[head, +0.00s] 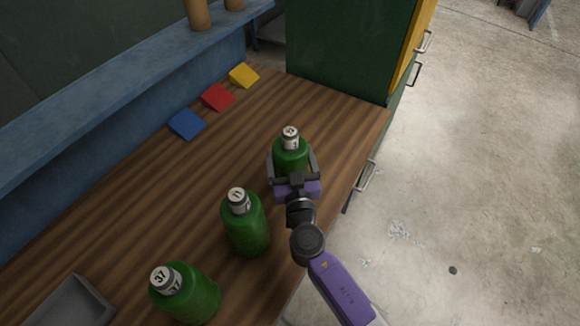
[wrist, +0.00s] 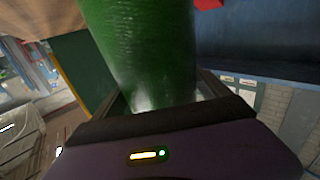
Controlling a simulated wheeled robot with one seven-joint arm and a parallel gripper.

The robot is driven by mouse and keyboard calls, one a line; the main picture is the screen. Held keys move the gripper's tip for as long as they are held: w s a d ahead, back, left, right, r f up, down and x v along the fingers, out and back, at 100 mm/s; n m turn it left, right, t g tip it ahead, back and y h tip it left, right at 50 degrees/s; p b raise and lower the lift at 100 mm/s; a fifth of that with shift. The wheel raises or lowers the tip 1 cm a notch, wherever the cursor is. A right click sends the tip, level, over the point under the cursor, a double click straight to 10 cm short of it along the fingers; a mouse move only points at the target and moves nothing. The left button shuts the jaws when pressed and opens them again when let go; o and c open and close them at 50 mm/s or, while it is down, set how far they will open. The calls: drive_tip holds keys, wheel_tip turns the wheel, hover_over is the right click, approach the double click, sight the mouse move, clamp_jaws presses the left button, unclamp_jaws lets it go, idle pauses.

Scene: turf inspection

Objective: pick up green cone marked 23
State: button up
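No cone shows; the green things are bottle-shaped, with pale marked caps. The farthest green bottle (head: 291,156) stands upright on the wooden bench top; its cap mark is too small to read surely. My gripper (head: 292,160) is at this bottle, with one finger on each side of its body. In the wrist view the green bottle (wrist: 145,50) fills the space ahead of the palm, and small gaps seem to show beside it, so the fingers look open around it. A second green bottle (head: 246,225), its cap seemingly marked 11, stands nearer. A third green bottle (head: 190,295) is marked 37.
The wooden bench top (head: 150,205) is clear at its middle left. Blue (head: 187,124), red (head: 218,97) and yellow (head: 243,75) pieces lie along the back. A grey tray (head: 75,303) sits at the near left. A green cabinet (head: 335,45) stands beyond the far end.

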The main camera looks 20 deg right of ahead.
drive_tip(key=c, duration=1.1)
drive_tip(key=shift+r, duration=0.15)
drive_tip(key=shift+c, duration=0.3)
